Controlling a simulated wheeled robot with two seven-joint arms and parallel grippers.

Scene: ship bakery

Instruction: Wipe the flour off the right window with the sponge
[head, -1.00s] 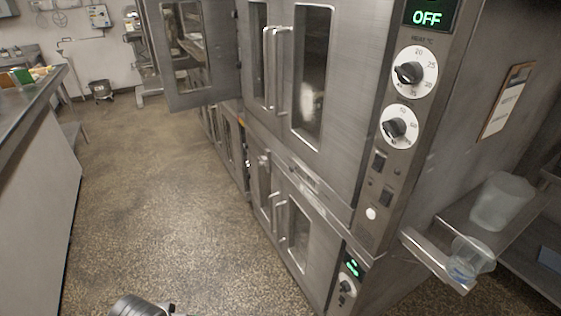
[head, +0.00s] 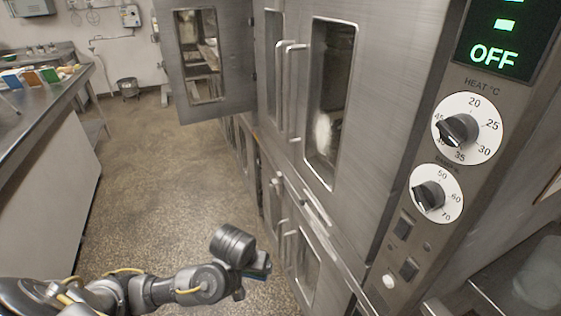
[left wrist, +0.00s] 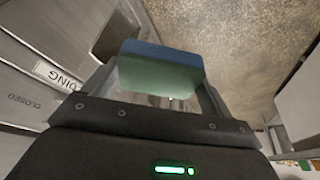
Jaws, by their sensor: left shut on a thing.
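The right window (head: 329,75) is the tall dark glass in the right door of the upper oven. A whitish flour patch (head: 322,133) shows on its lower part. My left gripper (head: 262,266) is low in front of the lower oven doors, below and apart from the window. In the left wrist view it is shut on the sponge (left wrist: 160,72), which is blue along one edge and green on its face. The sponge is mostly hidden in the head view. My right gripper is out of view.
The upper doors' vertical handles (head: 289,90) stand out left of the window. An open oven door (head: 210,70) juts out farther back. The control panel (head: 440,160) is on the right. A counter (head: 50,100) lies left, with open floor (head: 165,180) between.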

